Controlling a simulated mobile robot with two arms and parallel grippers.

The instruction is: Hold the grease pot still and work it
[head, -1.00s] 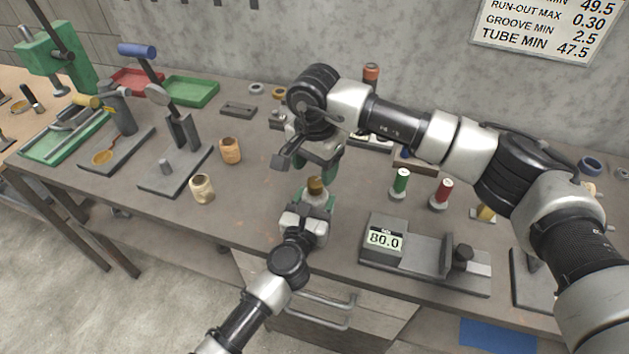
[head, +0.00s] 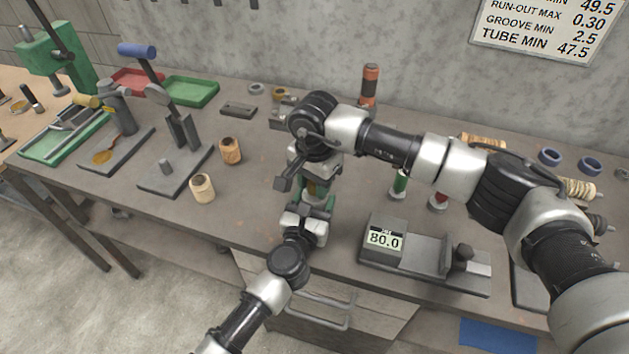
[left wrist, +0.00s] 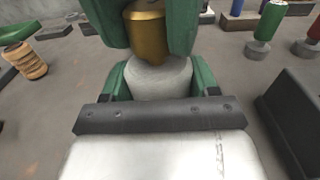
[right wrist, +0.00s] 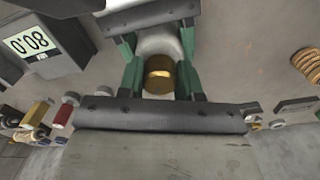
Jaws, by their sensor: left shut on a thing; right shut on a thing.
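The grease pot has a pale grey rounded body (left wrist: 160,78) and a brass cap (left wrist: 147,38). My left gripper (head: 313,208) is shut on the body from the front, its green fingers on either side. My right gripper (head: 317,183) is above and shut on the brass cap, its green fingers flanking it. The right wrist view shows the cap (right wrist: 159,78) between those fingers, with the pale body (right wrist: 160,43) beside it. In the head view the two grippers hide most of the pot.
A gauge reading 80.0 (head: 385,240) stands right of the pot. Two tan cylinders (head: 202,188) (head: 231,151) stand to the left, near a lever press (head: 180,135). The bench is clear just left of the grippers.

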